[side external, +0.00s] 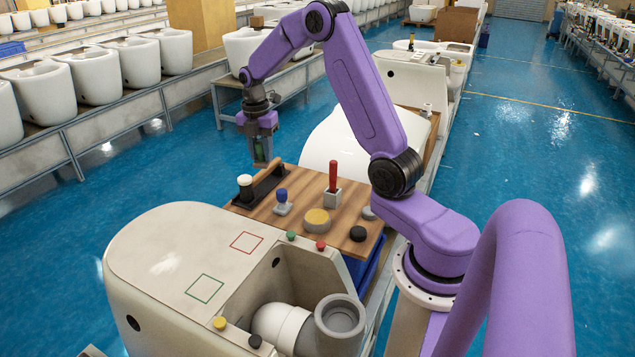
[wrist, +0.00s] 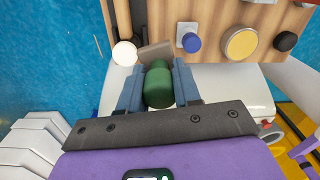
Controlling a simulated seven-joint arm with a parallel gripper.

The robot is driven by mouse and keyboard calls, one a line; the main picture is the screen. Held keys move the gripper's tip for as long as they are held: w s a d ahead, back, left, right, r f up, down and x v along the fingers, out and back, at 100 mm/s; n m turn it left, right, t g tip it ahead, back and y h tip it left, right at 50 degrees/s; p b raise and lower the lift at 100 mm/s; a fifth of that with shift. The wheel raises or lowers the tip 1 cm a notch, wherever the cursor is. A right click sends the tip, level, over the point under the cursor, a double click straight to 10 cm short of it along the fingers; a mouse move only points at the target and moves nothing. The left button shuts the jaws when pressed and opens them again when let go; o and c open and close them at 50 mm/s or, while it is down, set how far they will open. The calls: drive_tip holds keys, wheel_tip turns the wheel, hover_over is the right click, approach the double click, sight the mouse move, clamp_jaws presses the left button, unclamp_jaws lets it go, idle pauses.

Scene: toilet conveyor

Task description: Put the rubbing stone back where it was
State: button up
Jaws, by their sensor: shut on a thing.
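My gripper (side external: 262,150) is shut on a piece with a green rounded handle (wrist: 158,86) and a flat grey-brown block (wrist: 155,52) at its far end. I take this piece to be the rubbing stone; its name cannot be read from the pictures. In the side view the gripper hangs over the far left edge of the wooden board (side external: 335,237), beyond a dark bar (side external: 268,184) and a white-topped knob (side external: 245,182). The stone looks raised; whether its lower end touches anything is hidden.
On the board stand a blue-knobbed stamp (side external: 282,202), a red-handled grey block (side external: 333,185), a yellow round pad (side external: 317,220) and a black puck (side external: 357,233). The near toilet (side external: 165,255) has red (side external: 246,242) and green (side external: 204,289) outlined squares on its clear top.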

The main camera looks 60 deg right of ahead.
drive_tip(key=s+d+f+m, duration=0.2)
drive_tip(key=s+d, duration=0.2)
drive_tip(key=d, duration=0.4)
drive_tip(key=s+d+f+m, duration=0.1)
drive_tip(key=s+d, duration=0.3)
drive_tip(key=d, duration=0.5)
drive_tip(key=f, duration=1)
drive_tip(key=shift+s, duration=0.2)
drive_tip(key=shift+f, duration=0.15)
drive_tip(key=o, duration=1)
